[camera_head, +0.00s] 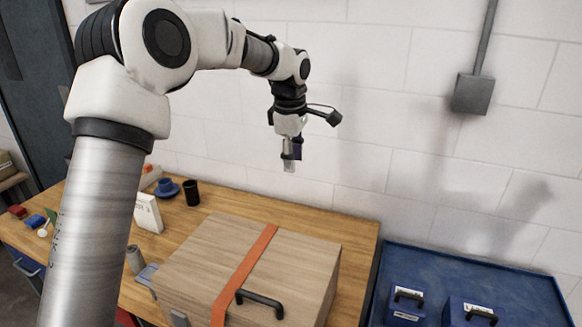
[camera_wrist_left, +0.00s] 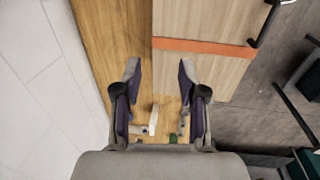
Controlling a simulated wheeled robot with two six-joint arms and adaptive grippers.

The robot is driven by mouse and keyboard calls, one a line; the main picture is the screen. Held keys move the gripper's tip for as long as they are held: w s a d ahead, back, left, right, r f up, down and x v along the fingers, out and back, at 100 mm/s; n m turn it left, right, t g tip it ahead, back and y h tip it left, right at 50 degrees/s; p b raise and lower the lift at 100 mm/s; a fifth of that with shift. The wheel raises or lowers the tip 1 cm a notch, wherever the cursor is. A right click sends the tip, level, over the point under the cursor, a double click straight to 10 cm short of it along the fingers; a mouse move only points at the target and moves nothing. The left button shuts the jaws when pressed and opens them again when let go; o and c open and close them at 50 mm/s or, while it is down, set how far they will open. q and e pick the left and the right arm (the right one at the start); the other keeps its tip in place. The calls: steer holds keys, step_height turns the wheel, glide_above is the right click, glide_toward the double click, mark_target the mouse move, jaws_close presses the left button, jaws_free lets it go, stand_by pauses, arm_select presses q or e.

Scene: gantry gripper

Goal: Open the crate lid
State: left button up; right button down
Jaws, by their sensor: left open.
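The wooden crate (camera_head: 210,262) stands on the wooden table with its lid (camera_head: 295,262) down. An orange strap (camera_head: 245,272) runs across the lid. A dark handle (camera_head: 260,303) sits at the crate's near side, right of the strap. In the left wrist view the crate (camera_wrist_left: 200,75), its strap (camera_wrist_left: 205,47) and part of the handle (camera_wrist_left: 265,25) show at the upper right. My left gripper (camera_head: 289,168) hangs above and behind the crate, apart from it. Its two fingers are spread and empty in the left wrist view (camera_wrist_left: 158,75). My right gripper is out of view.
A blue table (camera_head: 480,268) with blue boxes (camera_head: 406,300) is at the right. The white wall (camera_head: 380,110) rises close behind my left gripper.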

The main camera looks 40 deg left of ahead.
arm_select(q)
steer(key=shift+w+r, duration=0.2)
steer(key=shift+r, duration=0.25)
steer(key=shift+r, duration=0.1)
step_height(320, 180, up, 12)
steer(key=s, duration=0.1)
steer(key=shift+s+d+f, duration=0.15)
steer(key=shift+s+f, duration=0.05)
stand_by(0.4)
